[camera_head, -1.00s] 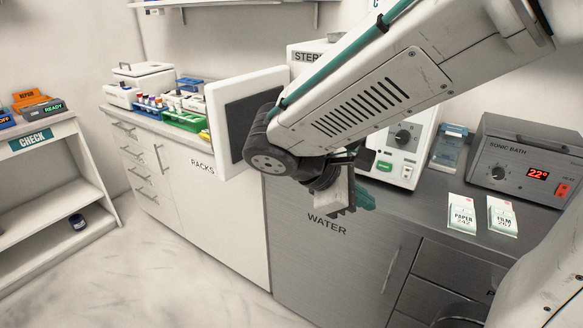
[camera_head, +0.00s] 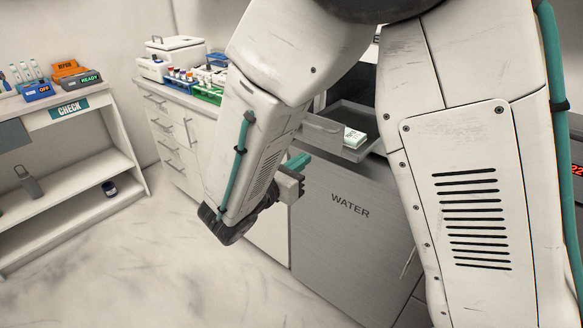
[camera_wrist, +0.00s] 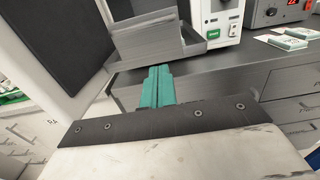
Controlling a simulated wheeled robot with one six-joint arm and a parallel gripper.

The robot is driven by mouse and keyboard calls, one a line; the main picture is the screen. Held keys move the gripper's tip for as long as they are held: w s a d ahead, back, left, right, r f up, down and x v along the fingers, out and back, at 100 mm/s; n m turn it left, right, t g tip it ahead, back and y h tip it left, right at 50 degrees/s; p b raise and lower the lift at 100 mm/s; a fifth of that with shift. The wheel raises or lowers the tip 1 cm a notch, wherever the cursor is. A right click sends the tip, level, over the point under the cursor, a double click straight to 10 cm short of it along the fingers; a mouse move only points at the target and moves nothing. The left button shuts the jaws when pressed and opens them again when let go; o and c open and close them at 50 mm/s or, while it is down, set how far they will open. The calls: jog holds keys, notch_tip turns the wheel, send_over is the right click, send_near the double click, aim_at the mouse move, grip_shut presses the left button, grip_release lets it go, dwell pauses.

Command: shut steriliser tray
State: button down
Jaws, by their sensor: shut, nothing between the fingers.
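The steriliser tray is a grey metal tray, pulled out over the counter edge in the head view (camera_head: 370,119). A small white and green packet (camera_head: 353,137) lies in it. In the wrist view the tray's flat grey front panel (camera_wrist: 147,42) stands just beyond my fingers. My gripper (camera_head: 300,162) has teal fingers, pressed together and empty, in front of the tray and a little below it. The fingers also show in the wrist view (camera_wrist: 157,84), apart from the panel as far as I can tell. My arm hides most of the steriliser.
The open steriliser door, with a dark inner panel (camera_wrist: 60,40), stands left of the tray in the wrist view. The grey WATER cabinet (camera_head: 345,215) is below. White drawers (camera_head: 165,135) and a CHECK shelf (camera_head: 70,108) stand left. The floor (camera_head: 150,250) in front is clear.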

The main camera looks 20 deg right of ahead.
aim_at(328, 141)
jog(key=x, duration=0.8)
jog(key=shift+w+d, duration=0.1)
jog(key=shift+d, duration=0.05)
